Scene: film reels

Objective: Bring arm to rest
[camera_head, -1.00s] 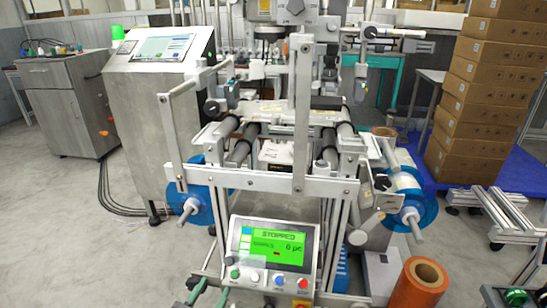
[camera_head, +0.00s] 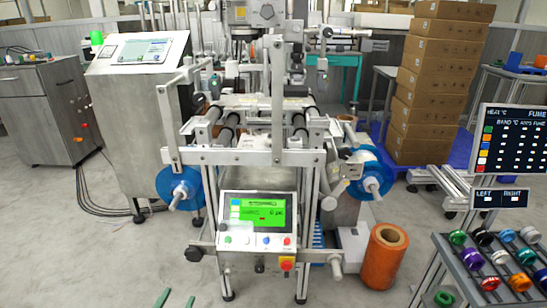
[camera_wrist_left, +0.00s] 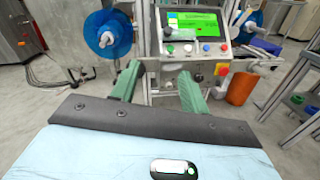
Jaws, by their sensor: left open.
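My left gripper (camera_head: 174,299) shows only as two green fingertips at the bottom edge of the head view. In the left wrist view its green fingers (camera_wrist_left: 160,88) stand apart with nothing between them. They point towards the control panel (camera_wrist_left: 197,32) of the film machine, with a visible gap. In the head view this panel (camera_head: 257,216) has a lit green screen and coloured buttons. My right gripper shows in neither view.
Blue reels (camera_head: 180,187) flank the machine. An orange roll (camera_head: 385,257) stands on the floor to its right. A rack (camera_head: 452,258) with several coloured rings stands at the right, below a dark display board (camera_head: 513,138).

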